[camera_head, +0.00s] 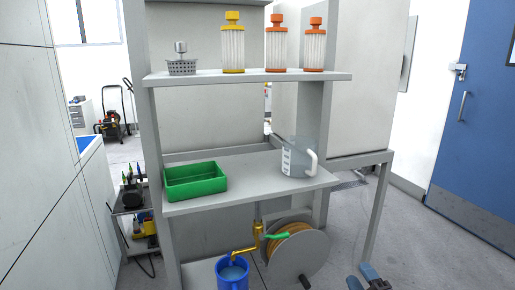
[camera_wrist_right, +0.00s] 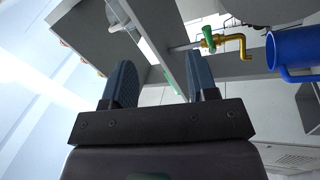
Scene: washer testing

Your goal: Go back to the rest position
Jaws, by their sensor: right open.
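My right gripper (camera_head: 363,278) shows at the bottom edge of the head view, right of the hose reel. In the right wrist view its two blue-grey fingers (camera_wrist_right: 160,82) stand wide apart with nothing held between them. The gripper is clear of the shelf unit and the blue bucket. My left gripper is in neither view.
A grey shelf (camera_head: 250,181) holds a green tray (camera_head: 197,188) and a clear jug (camera_head: 297,160). The top shelf bears a basket (camera_head: 182,68) and filters. Below are a brass tap (camera_head: 256,240), blue bucket (camera_head: 232,277) and hose reel (camera_head: 310,252). A blue door (camera_head: 480,130) stands right.

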